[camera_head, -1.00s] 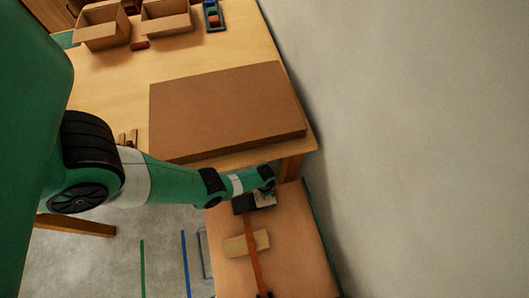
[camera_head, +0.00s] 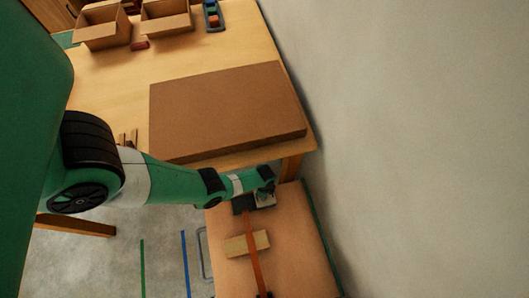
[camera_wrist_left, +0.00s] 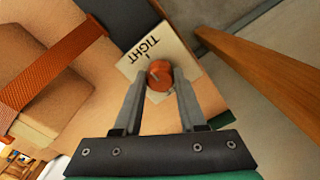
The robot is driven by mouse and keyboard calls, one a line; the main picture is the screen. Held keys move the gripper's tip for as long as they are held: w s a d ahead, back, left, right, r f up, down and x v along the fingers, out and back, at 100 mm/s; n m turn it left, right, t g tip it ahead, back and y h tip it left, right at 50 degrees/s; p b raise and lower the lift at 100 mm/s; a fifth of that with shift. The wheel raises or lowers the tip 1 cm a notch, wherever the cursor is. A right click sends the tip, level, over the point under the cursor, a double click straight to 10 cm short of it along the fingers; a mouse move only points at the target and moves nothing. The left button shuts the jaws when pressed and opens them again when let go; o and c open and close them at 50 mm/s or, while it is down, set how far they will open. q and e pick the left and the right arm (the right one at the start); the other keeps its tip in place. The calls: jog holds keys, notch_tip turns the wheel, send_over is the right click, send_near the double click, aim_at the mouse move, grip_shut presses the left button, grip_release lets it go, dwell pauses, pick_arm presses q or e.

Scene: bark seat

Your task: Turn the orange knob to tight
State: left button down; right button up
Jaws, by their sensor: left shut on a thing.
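The orange knob (camera_wrist_left: 159,75) sits on a pale plate (camera_wrist_left: 150,48) marked TIGHT, with a short black line beside the word. In the left wrist view, my left gripper (camera_wrist_left: 160,84) has its two fingers on either side of the knob, shut on it. In the head view, my left gripper (camera_head: 266,197) reaches down to the plate, and the knob is hidden there. An orange strap (camera_head: 254,256) runs from a dark block (camera_head: 243,204) across a wooden block (camera_head: 247,243) on the peach-coloured seat (camera_head: 290,235). My right gripper is not in view.
A wooden table (camera_head: 110,90) stands behind the seat, carrying a large brown board (camera_head: 230,108) and open cardboard boxes (camera_head: 166,18). A table leg (camera_head: 290,167) is close to my gripper. A grey wall (camera_head: 420,130) rises on the right.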

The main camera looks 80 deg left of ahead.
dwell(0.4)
pick_arm(q)
jog(key=shift+c, duration=2.4)
grip_release()
notch_tip(320, 180, up, 12)
jog(key=p, duration=1.1)
jog(key=shift+f+p, duration=0.25)
jog(key=shift+p, duration=0.1)
